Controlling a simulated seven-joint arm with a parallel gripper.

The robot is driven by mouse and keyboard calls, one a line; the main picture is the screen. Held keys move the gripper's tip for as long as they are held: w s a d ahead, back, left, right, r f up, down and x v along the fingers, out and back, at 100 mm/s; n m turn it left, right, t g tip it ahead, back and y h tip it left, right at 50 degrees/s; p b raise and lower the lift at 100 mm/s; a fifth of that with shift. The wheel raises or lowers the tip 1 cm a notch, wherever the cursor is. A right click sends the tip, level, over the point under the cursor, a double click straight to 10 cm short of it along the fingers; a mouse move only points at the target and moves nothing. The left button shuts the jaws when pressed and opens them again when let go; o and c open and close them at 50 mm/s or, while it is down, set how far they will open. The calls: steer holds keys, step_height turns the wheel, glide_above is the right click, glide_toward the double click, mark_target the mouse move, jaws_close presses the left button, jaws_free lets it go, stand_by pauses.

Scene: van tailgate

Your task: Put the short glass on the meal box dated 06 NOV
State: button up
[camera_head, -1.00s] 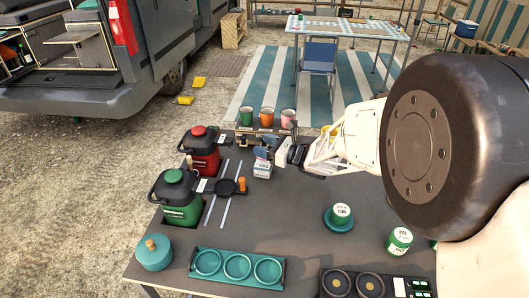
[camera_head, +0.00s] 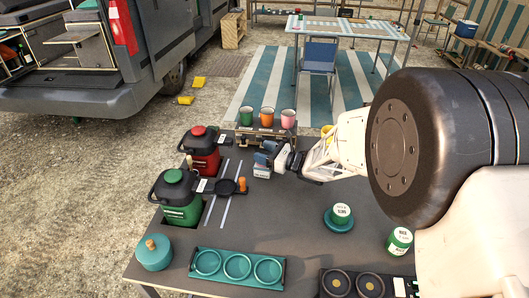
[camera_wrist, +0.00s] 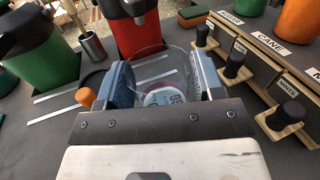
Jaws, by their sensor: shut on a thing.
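My gripper (camera_head: 272,158) is at the back middle of the dark table. In the wrist view its blue-grey fingers (camera_wrist: 162,82) are shut on a clear short glass (camera_wrist: 150,62). A pale round top with dark characters (camera_wrist: 165,97) shows through and below the glass; its date is not clearly legible. The glass itself is hard to make out in the head view.
Green (camera_head: 182,200) and red (camera_head: 203,150) jugs stand at the left. Several coloured cups stand on a labelled drawer rack (camera_wrist: 262,70) behind. A teal tray (camera_head: 237,266) lies in front.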

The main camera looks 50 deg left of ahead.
steer(key=shift+f, duration=0.15)
steer(key=o, duration=0.9)
steer(key=shift+o, duration=0.2)
steer(key=shift+r, duration=0.2)
steer(key=v, duration=1.2)
